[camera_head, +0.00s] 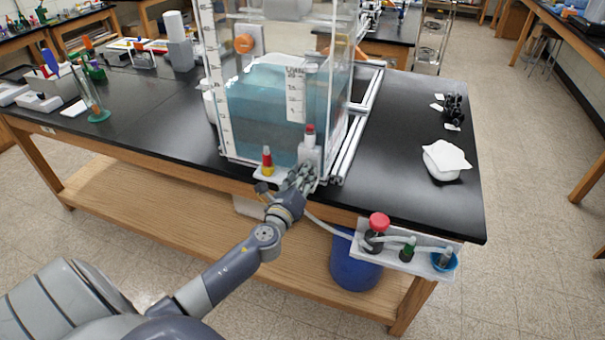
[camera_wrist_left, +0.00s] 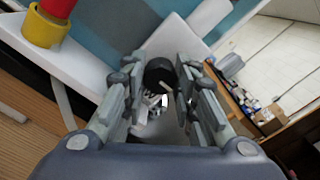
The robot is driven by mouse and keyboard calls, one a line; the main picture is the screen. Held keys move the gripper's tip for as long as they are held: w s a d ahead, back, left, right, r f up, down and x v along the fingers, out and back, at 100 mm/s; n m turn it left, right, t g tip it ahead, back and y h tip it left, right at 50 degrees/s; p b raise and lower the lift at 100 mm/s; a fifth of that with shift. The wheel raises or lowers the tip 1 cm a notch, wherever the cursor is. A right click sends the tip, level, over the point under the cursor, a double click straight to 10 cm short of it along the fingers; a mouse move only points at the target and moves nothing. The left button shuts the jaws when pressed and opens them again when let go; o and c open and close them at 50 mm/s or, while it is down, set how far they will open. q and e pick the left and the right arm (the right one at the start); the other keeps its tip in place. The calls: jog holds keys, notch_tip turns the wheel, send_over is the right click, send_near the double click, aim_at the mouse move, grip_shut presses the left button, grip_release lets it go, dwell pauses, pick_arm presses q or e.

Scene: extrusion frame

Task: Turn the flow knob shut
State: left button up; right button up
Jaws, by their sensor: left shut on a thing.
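The flow knob (camera_wrist_left: 160,72) is a round black knob with a pale line across its face, seen in the left wrist view. It sits between the fingers of my left gripper (camera_wrist_left: 163,95), which is shut on it. In the head view my left gripper (camera_head: 300,177) reaches up to the front of the clear water tank (camera_head: 262,110), at a pale block (camera_head: 310,155) on its lower right front. There the fingers hide the knob. My right gripper is not in view.
A white panel (camera_head: 407,257) with a red knob (camera_head: 379,222) hangs at the table's front edge.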

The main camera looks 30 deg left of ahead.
pick_arm(q)
jog(key=shift+f, duration=0.1)
dwell(0.4)
jog(key=o, duration=1.1)
jog(key=shift+s, duration=0.1)
jog(key=v, duration=1.2)
jog(key=shift+f, duration=0.15)
